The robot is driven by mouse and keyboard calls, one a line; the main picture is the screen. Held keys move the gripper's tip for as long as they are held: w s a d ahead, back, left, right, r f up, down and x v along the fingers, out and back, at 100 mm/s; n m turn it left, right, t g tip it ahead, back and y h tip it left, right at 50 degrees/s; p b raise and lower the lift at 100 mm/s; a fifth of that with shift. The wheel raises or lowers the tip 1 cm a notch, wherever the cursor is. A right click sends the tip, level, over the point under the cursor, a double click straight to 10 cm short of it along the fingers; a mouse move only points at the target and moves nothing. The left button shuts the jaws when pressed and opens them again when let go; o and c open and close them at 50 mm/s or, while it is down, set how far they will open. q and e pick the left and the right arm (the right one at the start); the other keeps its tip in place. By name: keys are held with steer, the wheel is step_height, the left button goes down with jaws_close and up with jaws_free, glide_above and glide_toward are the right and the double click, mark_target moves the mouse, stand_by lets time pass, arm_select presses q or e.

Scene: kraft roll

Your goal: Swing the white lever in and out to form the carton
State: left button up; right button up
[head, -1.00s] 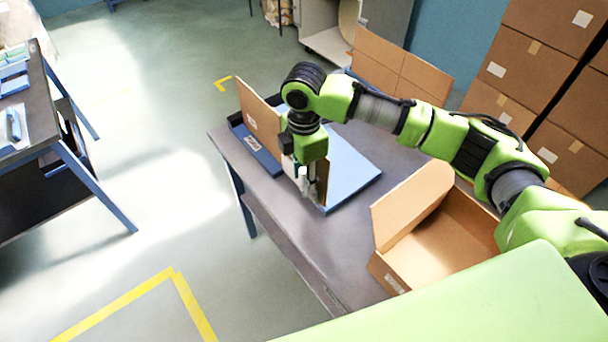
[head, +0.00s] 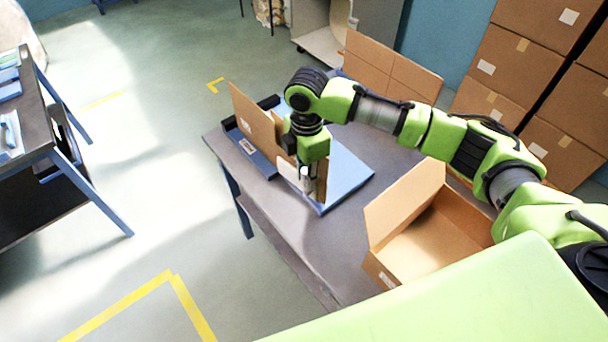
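My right gripper (head: 308,188) points down over the near edge of the blue forming fixture (head: 348,172) on the grey table. A white piece, probably the white lever (head: 288,171), shows just left of the fingers; whether they touch it I cannot tell. The fingers are small and partly hidden, so their opening is unclear. A brown carton panel (head: 251,117) stands upright in the fixture, left of my wrist. More cardboard shows behind the fingers. My arm hides the middle of the carton. My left gripper is out of view.
An open carton (head: 425,245) sits on the table (head: 290,240) at the near right. Flat cardboard (head: 392,68) stands at the table's far side. Stacked boxes (head: 520,65) fill the right back. The table's front left part is clear.

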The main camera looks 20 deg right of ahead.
steer(key=shift+o, duration=0.6)
step_height(320, 180, up, 12)
steer(key=shift+r, duration=0.1)
